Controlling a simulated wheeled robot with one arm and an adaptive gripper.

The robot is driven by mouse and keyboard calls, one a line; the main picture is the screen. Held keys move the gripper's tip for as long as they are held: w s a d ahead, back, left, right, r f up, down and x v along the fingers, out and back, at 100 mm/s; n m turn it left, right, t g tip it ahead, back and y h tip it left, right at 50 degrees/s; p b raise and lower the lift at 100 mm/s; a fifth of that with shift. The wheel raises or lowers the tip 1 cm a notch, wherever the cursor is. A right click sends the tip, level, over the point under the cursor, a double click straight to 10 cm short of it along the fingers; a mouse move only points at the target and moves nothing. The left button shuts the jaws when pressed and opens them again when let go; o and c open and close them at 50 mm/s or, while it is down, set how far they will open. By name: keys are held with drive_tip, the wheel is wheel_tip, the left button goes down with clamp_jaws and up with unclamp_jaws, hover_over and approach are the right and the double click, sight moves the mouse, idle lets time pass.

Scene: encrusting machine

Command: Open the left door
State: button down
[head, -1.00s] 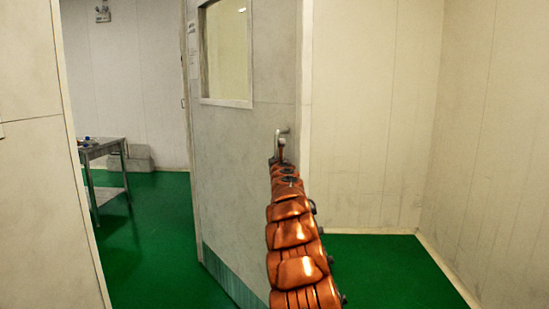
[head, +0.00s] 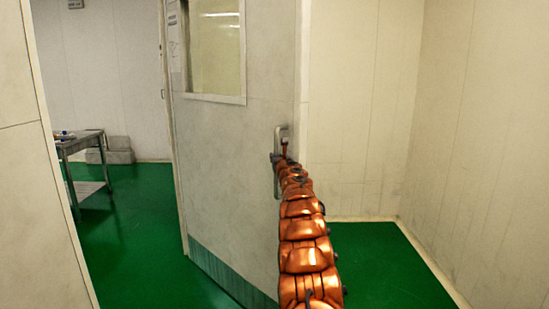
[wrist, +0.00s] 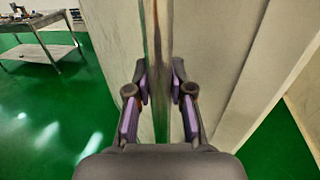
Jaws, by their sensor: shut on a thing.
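The door (head: 225,140) is a pale grey panel with a window (head: 216,45) and a blue-green strip along its bottom. It stands at an angle, with an open gap on its left showing the room beyond. Its metal handle (head: 277,185) is near its right edge, partly hidden by my orange arm. In the wrist view, a vertical metal bar, seemingly the handle (wrist: 156,30), runs between the two fingers of my gripper (wrist: 160,80). The fingers are shut on it. The exact contact is partly hidden. In the head view my gripper (head: 284,150) is small at the handle.
A pale wall panel (head: 35,180) stands close on the left. A metal table (head: 80,143) with small items and grey blocks (head: 116,150) are in the room beyond. Green floor (head: 125,235) is clear in the gap. Pale walls (head: 470,130) close off the right side.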

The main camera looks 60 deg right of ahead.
drive_tip(key=c, duration=1.2)
unclamp_jaws()
drive_tip(key=shift+s+d+f, duration=0.25)
drive_tip(key=shift+s+d, duration=0.15)
drive_tip(key=shift+s, duration=0.25)
drive_tip(key=shift+o, duration=0.9)
drive_tip(key=shift+w+a, duration=0.1)
drive_tip(key=shift+w+a+r, duration=0.2)
drive_tip(key=shift+w, duration=0.1)
